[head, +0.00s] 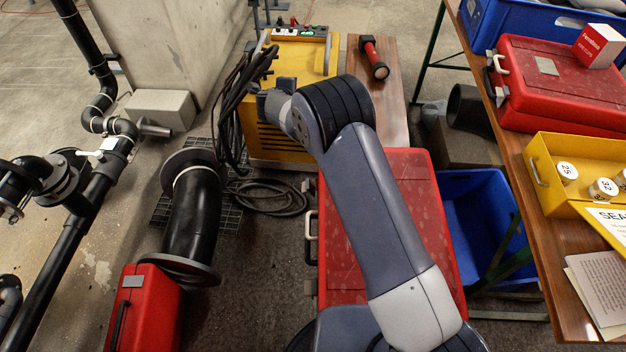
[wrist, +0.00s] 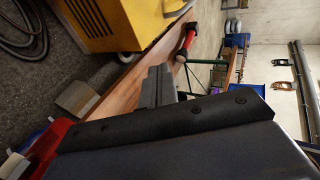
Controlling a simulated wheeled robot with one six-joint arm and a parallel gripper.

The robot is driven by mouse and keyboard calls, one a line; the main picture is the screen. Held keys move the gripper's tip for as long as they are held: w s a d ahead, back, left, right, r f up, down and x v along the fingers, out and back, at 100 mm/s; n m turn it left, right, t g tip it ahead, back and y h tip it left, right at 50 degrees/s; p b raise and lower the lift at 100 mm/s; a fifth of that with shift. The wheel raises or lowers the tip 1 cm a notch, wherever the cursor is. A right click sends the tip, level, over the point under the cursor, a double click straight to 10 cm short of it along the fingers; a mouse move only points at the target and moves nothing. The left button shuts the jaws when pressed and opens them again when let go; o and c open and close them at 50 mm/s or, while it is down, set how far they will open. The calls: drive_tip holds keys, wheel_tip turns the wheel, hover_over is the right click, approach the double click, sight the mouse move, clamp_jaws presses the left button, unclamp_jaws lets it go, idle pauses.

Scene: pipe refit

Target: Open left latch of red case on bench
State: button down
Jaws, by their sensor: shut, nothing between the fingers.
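The red case (head: 560,85) lies shut on the wooden bench (head: 535,215) at the upper right of the head view. A pale handle (head: 501,64) is on its left side, with small grey fittings near it that look like latches; their state is too small to tell. My gripper (wrist: 158,86) is shut and empty in the wrist view. In the head view my arm reaches away over the floor toward the yellow machine, well left of the bench case and apart from it. The fingertips are not clear there.
A yellow machine (head: 285,135) with black cables stands ahead. A red-black torch (head: 373,58) lies on a wooden board (head: 388,110). Another red case (head: 425,205) lies under my arm. A yellow box (head: 548,190) and a red-white carton (head: 597,47) crowd the bench case.

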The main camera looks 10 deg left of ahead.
drive_tip(key=a+r+n+y, duration=0.1)
drive_tip(key=a+r+y, duration=0.1)
drive_tip(key=y, duration=0.2)
drive_tip(key=g+h, duration=0.1)
drive_tip(key=g, duration=1.1)
approach(310, 191)
drive_tip(key=shift+n, duration=0.4)
drive_tip(key=f, duration=0.2)
drive_tip(key=a+f, duration=0.1)
drive_tip(key=f, duration=0.1)
drive_tip(key=shift+f, duration=0.35)
